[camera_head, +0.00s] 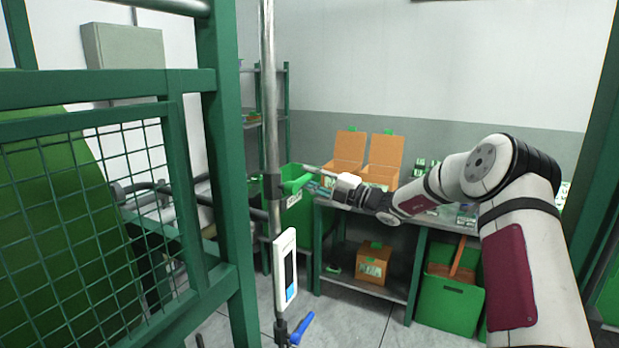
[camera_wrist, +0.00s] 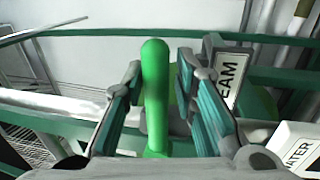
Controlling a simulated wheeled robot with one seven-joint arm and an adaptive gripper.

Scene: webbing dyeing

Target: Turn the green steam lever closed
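The green steam lever (camera_head: 298,184) sticks out from a valve on the vertical steel pipe (camera_head: 270,110) in the head view. In the wrist view the lever (camera_wrist: 155,95) stands upright in the picture between the two teal-padded fingers of my gripper (camera_wrist: 162,72). A gap shows on both sides of the lever, so the fingers are around it but apart from it. A "STEAM" label (camera_wrist: 229,77) sits just right of the right finger. In the head view my gripper (camera_head: 318,171) reaches the lever from the right; its fingertips are small there.
A blue lever (camera_head: 302,329) and a white panel with a display (camera_head: 286,270) are lower on the pipe. A green mesh guard (camera_head: 90,220) stands at the left. A workbench (camera_head: 400,220) with open cardboard boxes (camera_head: 383,160) is behind. A "WATER" label (camera_wrist: 300,152) is at the lower right.

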